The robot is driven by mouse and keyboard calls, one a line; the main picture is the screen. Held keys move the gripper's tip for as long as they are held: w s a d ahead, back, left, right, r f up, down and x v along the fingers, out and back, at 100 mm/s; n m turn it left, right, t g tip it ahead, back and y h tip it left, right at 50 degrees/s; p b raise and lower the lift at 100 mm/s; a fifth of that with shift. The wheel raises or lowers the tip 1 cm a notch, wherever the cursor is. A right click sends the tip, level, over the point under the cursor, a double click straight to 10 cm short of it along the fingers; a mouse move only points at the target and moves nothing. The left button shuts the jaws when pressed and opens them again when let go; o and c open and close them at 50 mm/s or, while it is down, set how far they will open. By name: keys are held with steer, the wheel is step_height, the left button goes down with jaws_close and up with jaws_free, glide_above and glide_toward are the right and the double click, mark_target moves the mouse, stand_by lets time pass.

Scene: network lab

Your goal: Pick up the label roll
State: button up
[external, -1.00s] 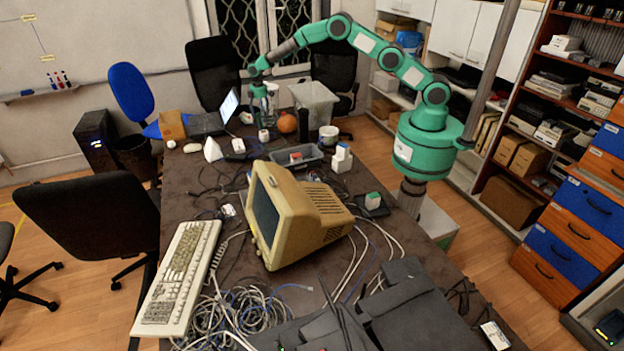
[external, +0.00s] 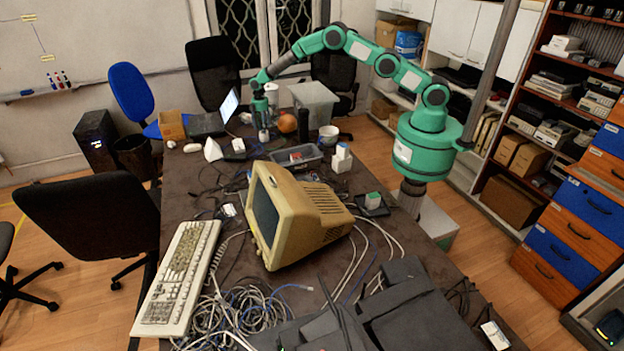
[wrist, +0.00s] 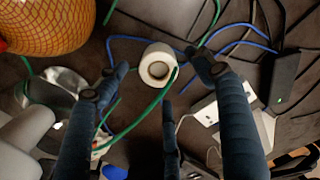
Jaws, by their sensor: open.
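The label roll (wrist: 158,65), a white ring with a hollow core, lies on the dark table in the wrist view. My gripper (wrist: 158,74) is open, with one dark finger to the left of the roll, one to the right and a third below it in the picture. None clearly touches the roll. A green cable passes beside and partly in front of the roll. In the external view the roll (external: 263,135) shows small and white below my gripper (external: 263,122), at the far end of the table.
An orange round object (wrist: 45,22) lies close on the left in the wrist view. A black adapter (wrist: 285,75) and a white power strip (wrist: 228,112) are on the right. Blue, green and black cables cross the table.

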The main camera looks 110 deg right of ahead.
steer(key=shift+f, duration=0.15)
steer(key=shift+s+f+b, duration=0.1)
steer(key=shift+f+b, duration=0.25)
steer(key=shift+f, duration=2.1)
steer(key=c, duration=1.4)
steer(key=shift+o, duration=0.2)
steer(key=shift+r, duration=0.1)
steer(key=shift+r, duration=0.7)
step_height(320, 180, up, 2)
steer(key=shift+r+p, duration=0.1)
steer(key=shift+p, duration=0.2)
steer(key=s+a+r+p, duration=0.1)
steer(key=s+a, duration=0.8)
steer(key=s, duration=0.4)
steer(key=shift+a+r, duration=0.15)
steer(key=shift+a, duration=0.05)
